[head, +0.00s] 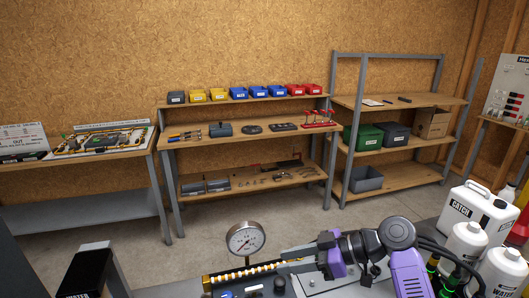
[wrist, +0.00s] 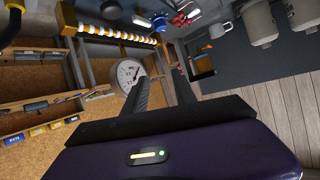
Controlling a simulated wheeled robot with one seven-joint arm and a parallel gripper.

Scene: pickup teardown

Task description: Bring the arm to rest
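My arm (head: 405,272), purple and dark grey, reaches in from the lower right in the head view. My gripper (head: 284,259) points left there, just right of a round pressure gauge and above the near bench. In the wrist view my gripper (wrist: 161,74) shows two dark fingers spread apart with nothing between them. The gauge (wrist: 127,74) appears beside the left finger; I cannot tell how close it is. The gauge (head: 245,238) stands upright in the head view.
A yellow-and-white striped hose or rod (head: 240,274) lies below the gauge. White containers (head: 475,218) stand at the right. A workbench (head: 232,138) with colored bins, a shelf rack (head: 400,98) and a left table (head: 90,156) stand beyond clear floor (head: 290,212).

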